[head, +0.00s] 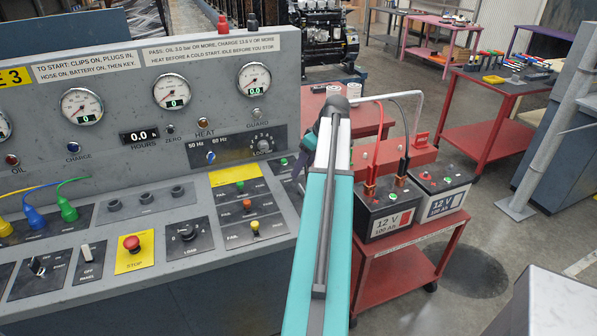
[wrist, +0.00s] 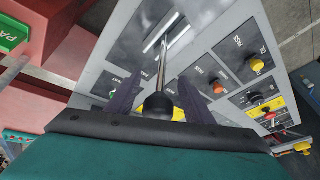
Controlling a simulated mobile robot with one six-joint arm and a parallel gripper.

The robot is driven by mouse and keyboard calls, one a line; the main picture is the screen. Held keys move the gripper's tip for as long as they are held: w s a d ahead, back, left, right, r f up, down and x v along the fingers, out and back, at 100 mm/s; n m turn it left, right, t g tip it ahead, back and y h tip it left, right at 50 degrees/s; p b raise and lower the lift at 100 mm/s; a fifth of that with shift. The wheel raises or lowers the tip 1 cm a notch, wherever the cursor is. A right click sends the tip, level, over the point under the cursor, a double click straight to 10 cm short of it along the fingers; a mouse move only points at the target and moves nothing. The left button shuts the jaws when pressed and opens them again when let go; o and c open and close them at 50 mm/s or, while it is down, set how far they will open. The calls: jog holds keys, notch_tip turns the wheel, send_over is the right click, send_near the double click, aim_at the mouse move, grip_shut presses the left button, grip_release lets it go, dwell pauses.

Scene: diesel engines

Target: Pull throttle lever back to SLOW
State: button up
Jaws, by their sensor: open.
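The throttle lever (wrist: 159,104) shows in the wrist view as a metal rod with a black knob, rising from a slotted dark plate (wrist: 160,36) on the grey console. The knob lies between the two dark purple fingers of my gripper (wrist: 158,94). The fingers are open, with a gap on each side of the knob; I cannot tell whether either touches. In the head view my teal arm reaches to the console's right end, hiding the lever and most of the gripper. The SLOW marking is not readable in either view.
The grey console (head: 150,250) carries gauges, coloured buttons and a red stop button (head: 131,243) left of my arm. A red cart (head: 400,268) with two 12 V batteries (head: 386,212) stands close on the right. Open floor lies further right.

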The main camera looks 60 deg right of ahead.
jog(key=shift+x, duration=1.35)
grip_shut()
jog(key=shift+s+a, duration=0.1)
jog(key=shift+a, duration=0.45)
jog(key=shift+d, duration=0.4)
